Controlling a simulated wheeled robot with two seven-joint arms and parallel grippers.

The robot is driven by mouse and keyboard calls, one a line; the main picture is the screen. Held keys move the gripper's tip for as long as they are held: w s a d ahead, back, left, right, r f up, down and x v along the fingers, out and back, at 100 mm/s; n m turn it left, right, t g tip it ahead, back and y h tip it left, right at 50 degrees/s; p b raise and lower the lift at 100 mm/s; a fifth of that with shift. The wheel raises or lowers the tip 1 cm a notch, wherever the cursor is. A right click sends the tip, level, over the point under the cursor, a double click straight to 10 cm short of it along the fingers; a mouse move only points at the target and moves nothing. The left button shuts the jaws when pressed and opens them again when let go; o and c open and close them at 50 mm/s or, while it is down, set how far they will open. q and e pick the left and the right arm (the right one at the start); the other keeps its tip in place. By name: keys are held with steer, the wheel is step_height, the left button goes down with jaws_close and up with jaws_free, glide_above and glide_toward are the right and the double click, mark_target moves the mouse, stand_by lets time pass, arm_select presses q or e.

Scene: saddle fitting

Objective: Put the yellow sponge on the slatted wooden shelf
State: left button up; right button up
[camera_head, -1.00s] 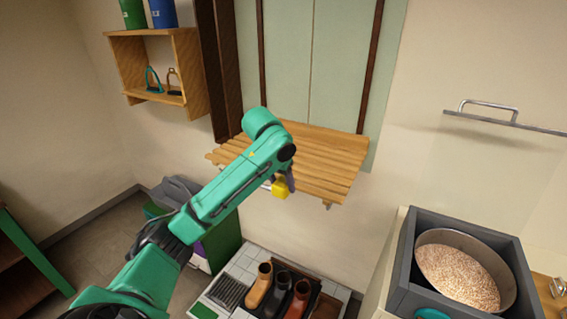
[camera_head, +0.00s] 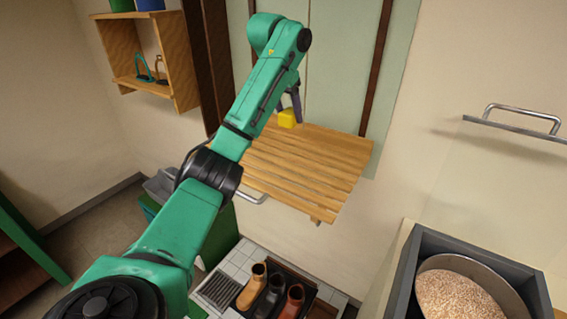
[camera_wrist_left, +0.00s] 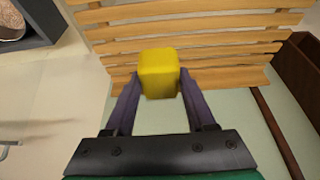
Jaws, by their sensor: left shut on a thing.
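The yellow sponge (camera_head: 287,118) is a small block held between the fingertips of my left gripper (camera_head: 290,106). In the left wrist view the sponge (camera_wrist_left: 158,73) sits between the two dark fingers of the gripper (camera_wrist_left: 158,88), which is shut on it. The slatted wooden shelf (camera_head: 305,168) is fixed to the wall, and its slats (camera_wrist_left: 210,22) show behind the sponge in the left wrist view. In the head view the sponge appears over the shelf's back part; I cannot tell the gap between them. My forearm hides the shelf's left end. My right gripper is not in view.
A wooden wall box (camera_head: 160,62) with stirrups hangs at the upper left. Boots (camera_head: 270,290) stand on a tray below the shelf. A grey bin (camera_head: 432,262) holding a pan of grain is at the lower right. The visible shelf slats are clear.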

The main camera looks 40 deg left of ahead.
mark_target(284, 121)
arm_select(q)
steer(key=f, duration=0.1)
steer(key=s+f, duration=0.1)
steer(key=f+p, duration=0.1)
steer(key=f, duration=0.1)
steer(key=shift+s, duration=0.25)
steer(key=x, duration=0.2)
steer(key=s+p+x, duration=0.1)
steer(key=x, duration=0.5)
steer(key=shift+s+d+f+p, duration=0.15)
steer(key=shift+f+p, duration=0.2)
steer(key=shift+f, duration=0.2)
steer(key=f, duration=0.1)
steer(key=f+p, duration=0.1)
steer(key=f, duration=0.2)
steer(key=shift+s+f, duration=0.25)
steer(key=shift+s, duration=0.1)
steer(key=shift+w+f, duration=0.1)
steer(key=o, duration=1.1)
steer(key=shift+w+f, duration=0.1)
steer(key=shift+o, duration=0.4)
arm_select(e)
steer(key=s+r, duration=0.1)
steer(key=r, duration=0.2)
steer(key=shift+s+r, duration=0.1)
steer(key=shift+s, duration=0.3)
